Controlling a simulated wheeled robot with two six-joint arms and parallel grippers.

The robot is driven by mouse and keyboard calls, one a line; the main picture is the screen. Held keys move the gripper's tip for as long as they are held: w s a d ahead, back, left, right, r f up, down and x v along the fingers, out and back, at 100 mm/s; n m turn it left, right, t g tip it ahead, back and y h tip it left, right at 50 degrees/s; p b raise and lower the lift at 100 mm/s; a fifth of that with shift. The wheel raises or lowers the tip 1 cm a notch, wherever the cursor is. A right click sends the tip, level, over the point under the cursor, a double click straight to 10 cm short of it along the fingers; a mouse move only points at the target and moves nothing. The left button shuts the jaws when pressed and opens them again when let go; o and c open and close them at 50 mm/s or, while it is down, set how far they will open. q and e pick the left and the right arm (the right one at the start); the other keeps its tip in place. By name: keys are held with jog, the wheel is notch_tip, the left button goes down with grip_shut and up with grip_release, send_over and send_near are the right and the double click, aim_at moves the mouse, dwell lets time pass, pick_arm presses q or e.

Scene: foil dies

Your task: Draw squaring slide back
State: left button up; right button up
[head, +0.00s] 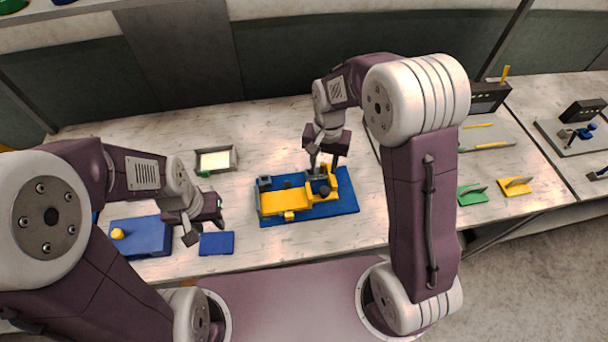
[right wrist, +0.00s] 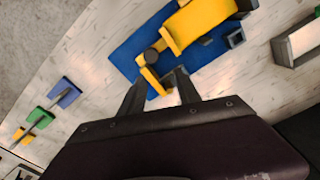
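A yellow and grey fixture sits on a blue base plate (head: 345,208) in the middle of the bench. It has a broad yellow bed (head: 285,203) and, at its right end, a narrower yellow part (right wrist: 153,80) beside a dark round knob (right wrist: 152,57). I cannot tell for certain which part is the squaring slide. My right gripper (head: 325,166) points down over the right end. In the right wrist view its fingers (right wrist: 158,88) are apart, with the narrow yellow part showing between them. My left gripper (head: 204,230) is open and empty, just above a small blue pad.
The small blue pad (head: 217,244) lies left of the fixture. A blue block with a yellow knob (head: 117,233) is further left. A grey tray (head: 216,161) stands behind. Green (head: 472,194) and yellow (head: 515,187) handled pieces lie at right. Bare bench surrounds the base plate.

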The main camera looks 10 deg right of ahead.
aim_at(325, 190)
jog(key=f, duration=0.2)
jog(key=s+f, duration=0.1)
jog(key=f, duration=0.2)
jog(key=f+p, duration=0.1)
jog(key=f, duration=0.2)
jog(key=shift+s+d+f, duration=0.25)
jog(key=shift+s, duration=0.15)
jog(key=shift+s+d+f, duration=0.25)
jog(key=shift+s+f, duration=0.05)
jog(key=shift+f, duration=0.1)
pick_arm(q)
jog(key=shift+s+d+r, duration=0.75)
jog(key=shift+s+r, duration=0.15)
jog(key=shift+r, duration=0.1)
pick_arm(e)
jog(key=shift+w+a, duration=0.1)
jog(key=shift+w, duration=0.05)
jog(key=c, duration=0.9)
pick_arm(q)
jog(key=shift+w, duration=0.1)
pick_arm(e)
grip_shut()
